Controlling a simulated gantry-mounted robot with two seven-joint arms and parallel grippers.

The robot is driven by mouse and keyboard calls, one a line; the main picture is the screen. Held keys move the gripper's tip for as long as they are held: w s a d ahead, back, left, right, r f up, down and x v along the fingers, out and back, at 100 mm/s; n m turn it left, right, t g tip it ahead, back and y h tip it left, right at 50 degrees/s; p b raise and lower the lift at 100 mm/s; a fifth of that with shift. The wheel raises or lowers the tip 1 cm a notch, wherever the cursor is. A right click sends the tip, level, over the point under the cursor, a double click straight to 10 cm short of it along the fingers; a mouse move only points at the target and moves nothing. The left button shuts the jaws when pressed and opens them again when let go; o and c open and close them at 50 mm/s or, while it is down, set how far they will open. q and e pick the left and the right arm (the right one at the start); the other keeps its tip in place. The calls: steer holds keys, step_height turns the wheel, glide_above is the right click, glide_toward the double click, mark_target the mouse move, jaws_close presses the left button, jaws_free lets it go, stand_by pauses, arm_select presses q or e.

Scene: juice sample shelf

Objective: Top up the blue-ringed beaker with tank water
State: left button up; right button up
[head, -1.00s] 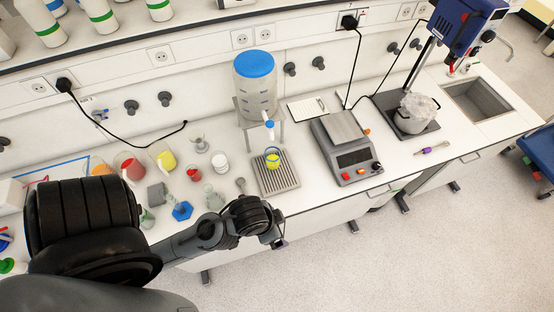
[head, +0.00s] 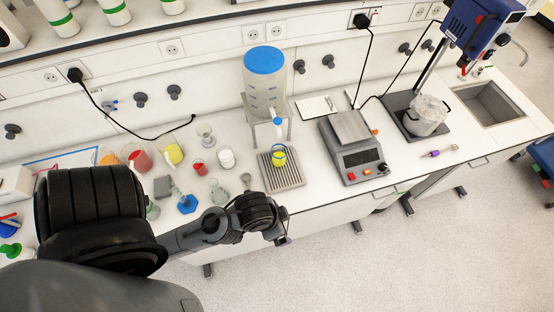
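The blue-ringed beaker (head: 278,157), with yellow contents, stands on a ribbed metal drip tray (head: 288,181). A clear water tank (head: 263,92) with a blue lid stands on a metal stand just behind it. The tank's tap (head: 277,121) is above the beaker. I cannot tell whether water is running. My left arm reaches in from the lower left, and its far end, around the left gripper (head: 283,238), is in front of the tray, apart from the beaker. Its fingers are too small and hidden to read. My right gripper is out of view.
Left of the tray are several small vessels, including a red-filled beaker (head: 138,160) and a white cup (head: 226,158). Right of it are a balance (head: 357,150), a notepad (head: 315,107), a stirrer with a pot (head: 426,115) and a sink (head: 487,104).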

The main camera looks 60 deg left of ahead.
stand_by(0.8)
arm_select(q)
step_height(320, 180, down, 34)
steer(key=b, duration=3.4)
steer(key=shift+f, duration=0.2)
steer(key=shift+r, duration=0.1)
steer(key=shift+c, duration=0.5)
